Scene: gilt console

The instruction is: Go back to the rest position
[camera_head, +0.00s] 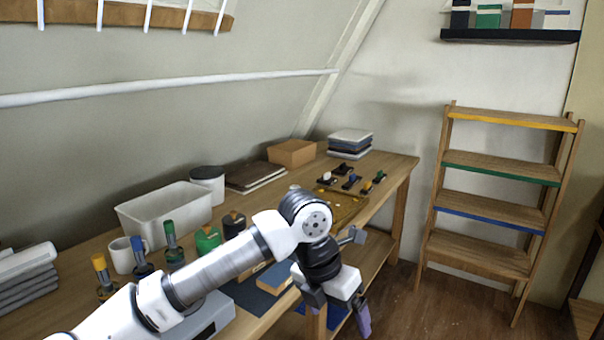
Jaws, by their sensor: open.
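My arm reaches in from the lower left and bends at a joint over the front edge of the wooden bench (395,165). My gripper (338,306) hangs pointing down at the bench's front side. Its jaws are apart, and I see nothing held between them. The arm hides part of the bench top and some of the things on it.
On the bench stand a white bin (165,212), a white mug (122,256), several small bottles (172,248), a cardboard box (292,152) and a gilt tray (350,205). A wooden shelf rack (500,160) stands at the right. Floor (430,305) between is clear.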

